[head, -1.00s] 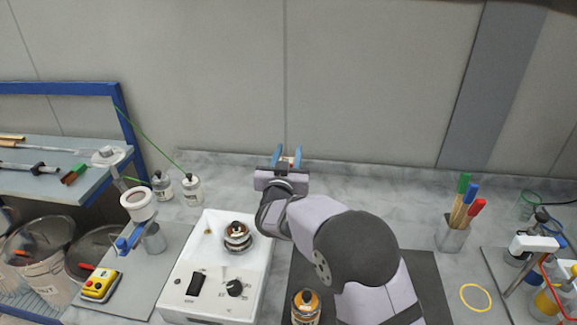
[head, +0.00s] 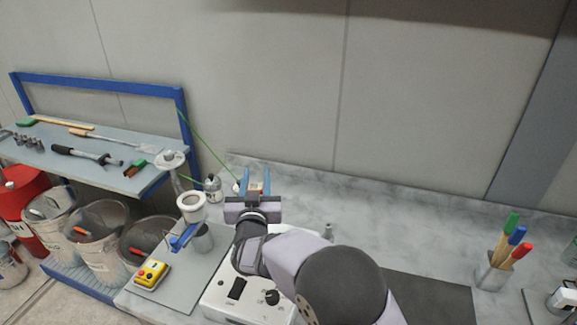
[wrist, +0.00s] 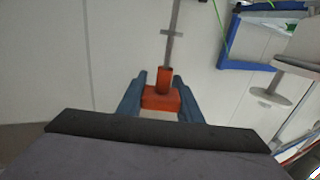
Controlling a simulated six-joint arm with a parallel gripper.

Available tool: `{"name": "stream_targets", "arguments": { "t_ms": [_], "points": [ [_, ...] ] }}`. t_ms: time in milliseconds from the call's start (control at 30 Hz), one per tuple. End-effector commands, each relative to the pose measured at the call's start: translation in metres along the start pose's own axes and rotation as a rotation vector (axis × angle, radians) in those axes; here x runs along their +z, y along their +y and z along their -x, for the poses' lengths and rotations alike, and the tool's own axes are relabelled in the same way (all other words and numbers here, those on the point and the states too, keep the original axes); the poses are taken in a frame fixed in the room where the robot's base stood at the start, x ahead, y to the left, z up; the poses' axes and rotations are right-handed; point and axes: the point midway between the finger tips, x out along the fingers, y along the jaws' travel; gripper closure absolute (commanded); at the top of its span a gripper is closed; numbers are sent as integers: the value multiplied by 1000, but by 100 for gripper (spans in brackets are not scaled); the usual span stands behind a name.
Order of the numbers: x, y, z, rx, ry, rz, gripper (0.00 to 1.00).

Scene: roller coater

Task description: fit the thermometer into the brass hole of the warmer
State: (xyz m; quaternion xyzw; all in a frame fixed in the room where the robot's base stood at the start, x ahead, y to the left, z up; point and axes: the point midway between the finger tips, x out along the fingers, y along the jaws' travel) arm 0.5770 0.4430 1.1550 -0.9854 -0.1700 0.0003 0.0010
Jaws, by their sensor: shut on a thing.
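My gripper (head: 257,182) is in the upper middle of the head view, its blue fingers pointing away from the camera. It is shut on the thermometer, whose orange-red block (wrist: 161,98) sits between the fingers in the wrist view. A thin grey stem (wrist: 171,40) runs from the block to the top edge of that view; its tip is out of frame. The white warmer (head: 222,292) is below the gripper in the head view, with a black switch and a knob. My arm covers its upper part, and the brass hole is hidden.
A stand with a white cup (head: 191,206) and a yellow button box (head: 151,273) are left of the warmer. A bottle (head: 212,188) is close left of my gripper; another is partly hidden behind it. A blue-framed shelf (head: 100,160) is farther left.

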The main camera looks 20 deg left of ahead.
Motion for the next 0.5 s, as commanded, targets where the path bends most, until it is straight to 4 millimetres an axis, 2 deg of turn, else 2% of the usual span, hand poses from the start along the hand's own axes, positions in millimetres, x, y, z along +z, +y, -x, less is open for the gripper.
{"name": "stream_targets", "arguments": {
  "t_ms": [33,133,500],
  "points": [
    [-2,-10,4,-18,-1,1,89],
    [0,-22,10,-42,0,0,89],
    [-4,-22,10,-53,0,-2,89]
  ]
}}
